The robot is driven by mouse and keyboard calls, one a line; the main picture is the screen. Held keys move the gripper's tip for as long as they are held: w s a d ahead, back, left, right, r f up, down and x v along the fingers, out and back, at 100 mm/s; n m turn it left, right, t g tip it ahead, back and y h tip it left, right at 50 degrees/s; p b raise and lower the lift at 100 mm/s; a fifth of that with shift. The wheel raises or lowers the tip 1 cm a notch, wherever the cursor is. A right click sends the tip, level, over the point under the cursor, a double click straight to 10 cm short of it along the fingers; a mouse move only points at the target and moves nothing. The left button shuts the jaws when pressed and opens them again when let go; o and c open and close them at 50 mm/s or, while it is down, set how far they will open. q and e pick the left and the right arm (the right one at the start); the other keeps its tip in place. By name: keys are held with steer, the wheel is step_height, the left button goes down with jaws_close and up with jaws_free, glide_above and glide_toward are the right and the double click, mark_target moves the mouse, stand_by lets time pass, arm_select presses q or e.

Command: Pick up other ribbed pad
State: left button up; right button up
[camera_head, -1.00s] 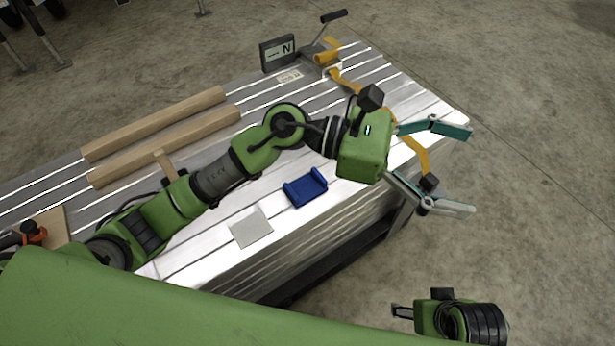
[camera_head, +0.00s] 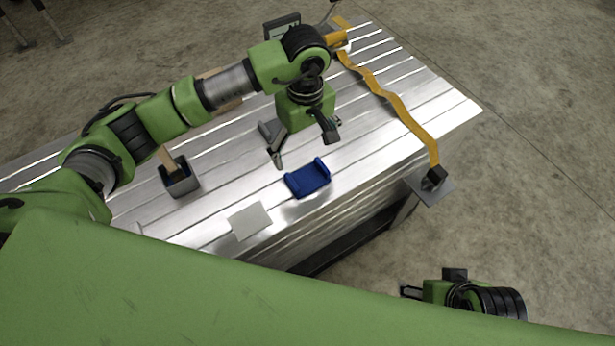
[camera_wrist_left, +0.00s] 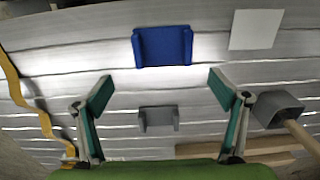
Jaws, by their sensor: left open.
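A small grey ribbed pad (camera_wrist_left: 158,118) lies on the slatted aluminium bed, between my left fingers as seen in the left wrist view. In the head view the grey pad (camera_head: 268,130) is partly hidden by my left gripper. A larger blue pad (camera_head: 307,178) with raised ends lies nearer the front edge; it also shows at the top of the wrist view (camera_wrist_left: 162,46). My left gripper (camera_head: 302,148) points down over the bed, open and empty, behind the blue pad. My right gripper (camera_head: 411,292) is low at right, off the bed; its opening is unclear.
A flat pale square plate (camera_head: 249,221) lies left of the blue pad. A grey block with a wooden handle (camera_head: 180,183) stands further left. A yellow strap (camera_head: 392,98) runs along the right end of the bed. Wooden beams (camera_wrist_left: 250,146) lie behind.

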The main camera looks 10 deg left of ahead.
mark_target(305, 176)
arm_select(q)
step_height(305, 176, down, 2)
steer(key=shift+f, duration=0.1)
steer(key=f, duration=0.2)
steer(key=s+f+b, duration=0.1)
steer(key=f, duration=0.1)
steer(key=shift+f, duration=0.7)
steer(key=shift+c, duration=0.4)
steer(key=c, duration=1.2)
